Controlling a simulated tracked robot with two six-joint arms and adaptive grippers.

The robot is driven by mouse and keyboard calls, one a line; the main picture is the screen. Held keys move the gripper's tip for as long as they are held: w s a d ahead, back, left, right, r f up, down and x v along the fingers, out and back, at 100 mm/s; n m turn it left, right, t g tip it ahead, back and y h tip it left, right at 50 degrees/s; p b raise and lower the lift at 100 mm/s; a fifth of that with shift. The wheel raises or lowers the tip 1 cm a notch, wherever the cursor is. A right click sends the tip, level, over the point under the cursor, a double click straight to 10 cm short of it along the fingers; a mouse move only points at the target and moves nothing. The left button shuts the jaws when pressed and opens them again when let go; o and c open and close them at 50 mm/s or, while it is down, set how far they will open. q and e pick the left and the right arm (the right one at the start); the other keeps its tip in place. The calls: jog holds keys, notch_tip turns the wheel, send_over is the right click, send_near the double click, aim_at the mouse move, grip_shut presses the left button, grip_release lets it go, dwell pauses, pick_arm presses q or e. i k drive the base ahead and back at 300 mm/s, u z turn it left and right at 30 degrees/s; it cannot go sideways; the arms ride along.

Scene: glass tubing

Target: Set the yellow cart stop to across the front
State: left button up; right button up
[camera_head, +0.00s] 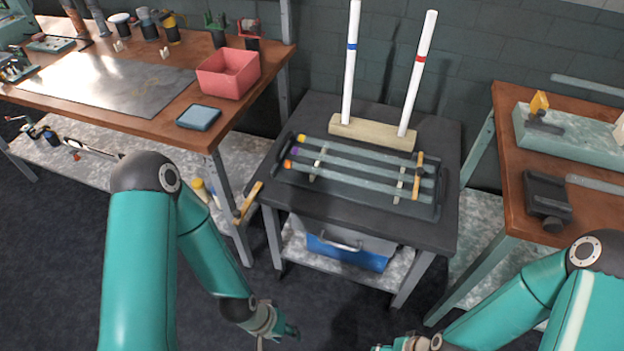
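The yellow stop bar (247,202) is at the left front corner of the dark cart (340,218). It points along the cart's left side, sticking out past the edge, and does not lie across the front. My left gripper (288,333) is low in front of the cart, below the stop and apart from it. Its fingers are small here, so I cannot tell if they are open. My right gripper (382,348) is at the bottom edge of the view, mostly cut off, and apart from the cart.
A dark tray (437,205) on the cart holds glass tubes with coloured ends, with another yellow bar (418,175) at its right. Two tall white tubes stand in a wooden block (372,132) behind. Wooden benches (130,120) flank the cart. A blue box (345,255) sits below.

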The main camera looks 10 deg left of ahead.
aim_at(239, 216)
jog(key=u, duration=2.1)
jog(key=i, duration=0.1)
jog(key=z, duration=3.2)
jog(key=k, duration=0.95)
jog(key=u, duration=0.95)
jog(key=i, duration=0.95)
jog(key=u, duration=0.1)
